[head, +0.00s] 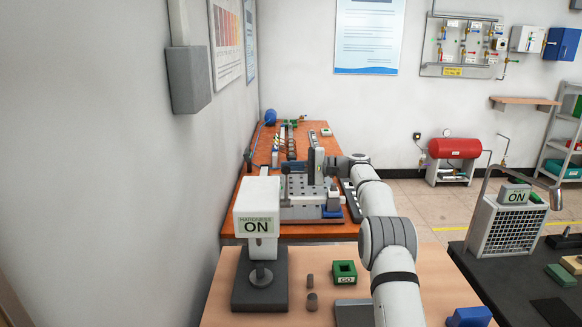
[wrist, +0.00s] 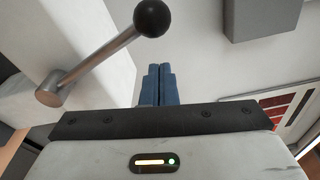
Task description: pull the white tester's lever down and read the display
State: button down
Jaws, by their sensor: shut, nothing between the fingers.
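The white tester (head: 258,198) stands on a dark base at the left of the near table in the head view. The lever is not visible in the head view. My gripper (wrist: 160,68) has its blue fingers shut and empty. In the picture the fingertips are just below the knob with a gap; the depth between them is unclear.
A grey wall box (head: 188,80) hangs at the left. An orange-brown table (head: 233,215) with fixtures stands behind.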

jog(key=s, duration=0.3)
jog(key=shift+d+r, duration=0.25)
jog(key=shift+d, duration=0.05)
